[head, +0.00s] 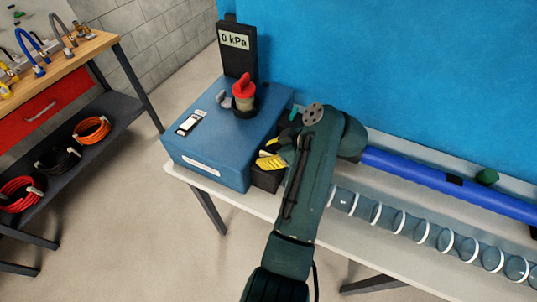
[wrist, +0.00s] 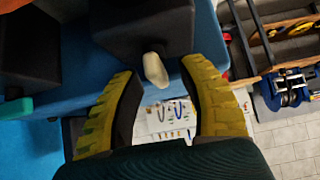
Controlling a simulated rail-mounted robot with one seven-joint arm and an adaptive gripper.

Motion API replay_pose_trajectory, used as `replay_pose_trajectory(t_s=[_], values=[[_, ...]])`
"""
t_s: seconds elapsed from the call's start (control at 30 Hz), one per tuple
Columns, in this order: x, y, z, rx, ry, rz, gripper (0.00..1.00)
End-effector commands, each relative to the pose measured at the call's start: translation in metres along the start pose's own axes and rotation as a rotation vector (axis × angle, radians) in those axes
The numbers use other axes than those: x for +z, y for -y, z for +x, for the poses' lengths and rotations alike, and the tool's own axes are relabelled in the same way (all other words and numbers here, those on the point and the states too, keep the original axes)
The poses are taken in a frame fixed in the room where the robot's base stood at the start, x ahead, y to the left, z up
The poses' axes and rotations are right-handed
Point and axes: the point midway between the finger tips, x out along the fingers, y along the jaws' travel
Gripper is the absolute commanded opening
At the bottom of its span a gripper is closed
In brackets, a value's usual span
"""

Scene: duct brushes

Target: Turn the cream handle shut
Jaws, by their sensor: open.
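The cream handle (wrist: 155,68) shows in the wrist view as a short pale lever sticking out from a dark block (wrist: 140,28). My gripper (wrist: 158,88) is open, with its yellow-padded fingers on either side of the handle. A gap shows between the handle and each finger, so I see no grip on it. In the head view my gripper (head: 275,150) is above a dark block (head: 267,179) at the right side of the blue box (head: 205,173). I cannot make out the cream handle in the head view; my gripper and arm cover that area.
The blue box carries a gauge reading 0 kPa (head: 235,40) and a red-topped knob (head: 243,85). A teal handle (wrist: 15,108) is at the left in the wrist view. A blue pipe (head: 410,170) and a clear ringed tube (head: 425,228) lie right of my arm.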

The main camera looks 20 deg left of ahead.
Motion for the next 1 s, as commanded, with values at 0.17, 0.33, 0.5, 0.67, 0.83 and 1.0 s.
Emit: replay_pose_trajectory(t_s=[0.17, 0.33, 0.5, 0.67, 0.83, 1.0], values=[[0.0001, 0.0, 0.0003, 0.0, 0.0, 0.0, 0.4], [0.0001, 0.0, 0.0001, 0.0, 0.0, 0.001, 0.15], [0.0002, 0.0, 0.0001, 0.0, 0.0, 0.001, 0.0], [0.0004, 0.0001, 0.0004, -0.001, 0.0, 0.001, 0.0], [0.0002, 0.0003, 0.0004, 0.002, 0.0, 0.004, 0.0], [-0.0007, 0.0007, -0.0005, 0.026, 0.001, 0.03, 0.0]])
